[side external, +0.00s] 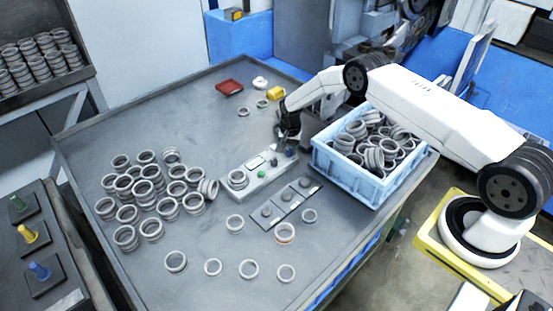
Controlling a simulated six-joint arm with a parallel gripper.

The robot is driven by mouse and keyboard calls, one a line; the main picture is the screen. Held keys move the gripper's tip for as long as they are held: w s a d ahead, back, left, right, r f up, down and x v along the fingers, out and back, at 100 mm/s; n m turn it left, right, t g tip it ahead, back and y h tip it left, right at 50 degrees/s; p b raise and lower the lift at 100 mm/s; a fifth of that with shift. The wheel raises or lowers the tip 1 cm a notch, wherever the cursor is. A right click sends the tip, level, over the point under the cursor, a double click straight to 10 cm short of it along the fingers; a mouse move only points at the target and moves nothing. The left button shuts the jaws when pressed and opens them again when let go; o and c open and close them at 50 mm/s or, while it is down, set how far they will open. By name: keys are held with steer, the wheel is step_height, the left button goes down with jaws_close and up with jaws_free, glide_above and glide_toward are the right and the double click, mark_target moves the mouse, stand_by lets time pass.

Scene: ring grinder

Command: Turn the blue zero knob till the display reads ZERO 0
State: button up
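A light grey gauge block (262,182) stands on the grey table. It carries a steel ring (238,178) at its left end, a green button (261,173), a small display (255,163) and a dark knob (273,161). The blue zero knob (290,152) is at its right end, small and dark in this view. The display is too small to read. My gripper (288,140) points down right above the blue knob, very close to it. I cannot tell whether it touches the knob, or whether its fingers are open or shut.
A light blue crate (350,182) full of rings stands close to the right. A dark plate with pegs (286,205) lies in front of the block. Many rings (142,190) stand at left, others lie in front. A red tray (229,88) and yellow item (276,93) lie behind.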

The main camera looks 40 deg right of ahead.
jaws_close()
steer(key=shift+n, duration=0.4)
steer(key=n, duration=1.1)
steer(key=shift+n, duration=0.3)
steer(key=o, duration=0.7)
jaws_free()
steer(key=shift+o, duration=0.2)
steer(key=shift+r, duration=0.15)
